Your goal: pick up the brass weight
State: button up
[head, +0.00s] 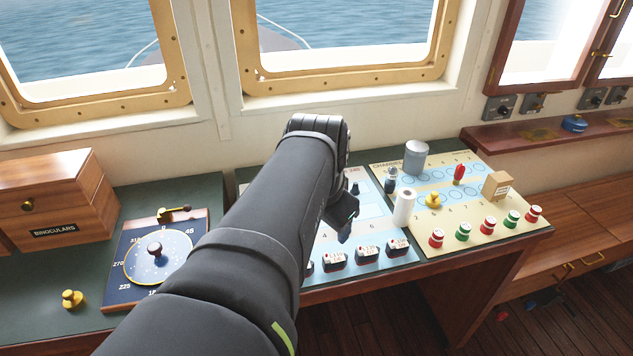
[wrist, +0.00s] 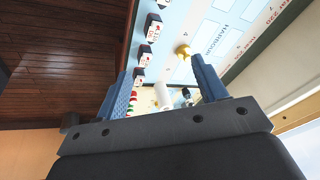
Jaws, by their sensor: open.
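A small brass-coloured knobbed piece, which looks like a brass weight, stands on the harbour board in the wrist view (wrist: 183,51). It lies just beyond my open jaws, nearer the right finger, and is not between them. In the head view my arm hides that part of the board. Another brass knobbed piece (head: 72,298) stands on the green desk top at the far left in the head view. I cannot tell which is the one meant. My gripper (head: 345,226) is open and empty over the harbour board; its fingers also show in the wrist view (wrist: 160,85).
White-and-dark ship blocks (head: 368,255) line the harbour board's front. The right board holds a grey canister (head: 415,157), a white roll (head: 404,206), a yellow figure (head: 433,200), a cardboard box (head: 497,186) and red and green pieces (head: 487,223). A compass board (head: 128,280) is left.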

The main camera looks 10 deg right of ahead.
jog(key=w+d+m+g, duration=0.2)
jog(key=w+d+m, duration=0.1)
jog(key=w, duration=0.5)
jog(key=w+d+m+g, duration=0.1)
jog(key=w+d+m, duration=0.25)
jog(key=w, duration=0.45)
jog(key=f, duration=0.5)
jog(key=d+f, duration=0.1)
jog(key=f, duration=0.5)
jog(key=d+f, duration=0.1)
jog(key=f, duration=0.5)
jog(key=shift+s+d+f, duration=0.2)
jog(key=shift+s+d, duration=0.05)
jog(key=shift+s, duration=0.05)
jog(key=c, duration=1.2)
